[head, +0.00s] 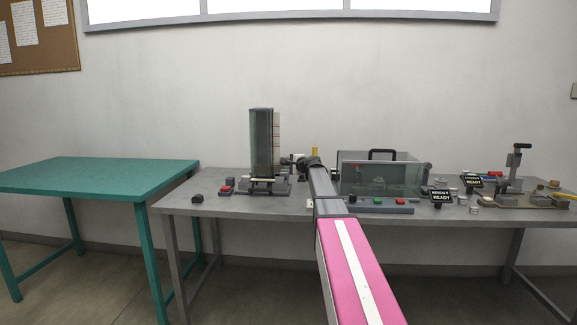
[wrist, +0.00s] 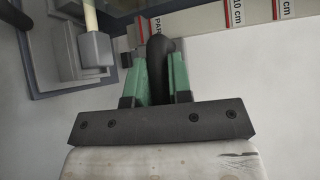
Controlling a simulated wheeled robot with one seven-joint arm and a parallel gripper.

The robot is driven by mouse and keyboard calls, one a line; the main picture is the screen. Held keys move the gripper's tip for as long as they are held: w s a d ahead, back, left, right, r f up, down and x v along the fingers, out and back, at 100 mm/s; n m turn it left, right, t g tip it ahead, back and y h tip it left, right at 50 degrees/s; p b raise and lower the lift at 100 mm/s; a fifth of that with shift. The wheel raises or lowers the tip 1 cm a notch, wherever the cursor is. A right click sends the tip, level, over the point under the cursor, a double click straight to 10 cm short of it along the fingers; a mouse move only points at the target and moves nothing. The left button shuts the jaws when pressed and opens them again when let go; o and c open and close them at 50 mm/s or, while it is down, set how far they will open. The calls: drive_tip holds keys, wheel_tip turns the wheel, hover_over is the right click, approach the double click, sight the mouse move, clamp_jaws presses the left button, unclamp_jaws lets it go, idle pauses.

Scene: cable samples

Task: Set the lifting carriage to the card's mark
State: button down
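The tall column device (head: 262,145) stands on the grey bench, with a pale marked scale (head: 276,140) along its right side. A low dark crosspiece (head: 262,183) at its foot looks like the carriage, but it is too small to be sure. My gripper (head: 299,161) is just right of the column. In the wrist view its green fingers (wrist: 160,75) press from both sides on a dark curved handle (wrist: 160,52). Scale labels (wrist: 236,14) with red bands read 10 cm. A partly hidden label (wrist: 155,24) begins "PAR". I cannot make out the card's mark.
A clear box with a black handle (head: 381,154) stands right of my arm, behind a button panel (head: 382,207). A red button (head: 226,189) and a dark block (head: 197,198) lie left of the column. The teal table (head: 100,175) is bare.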

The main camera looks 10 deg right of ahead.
wheel_tip(320, 180, up, 10)
idle(0.6)
drive_tip(key=c, duration=1.1)
unclamp_jaws()
drive_tip(key=shift+o, duration=0.2)
drive_tip(key=shift+s, duration=0.1)
drive_tip(key=v, duration=1)
drive_tip(key=shift+s+d, duration=0.2)
drive_tip(key=shift+s, duration=0.1)
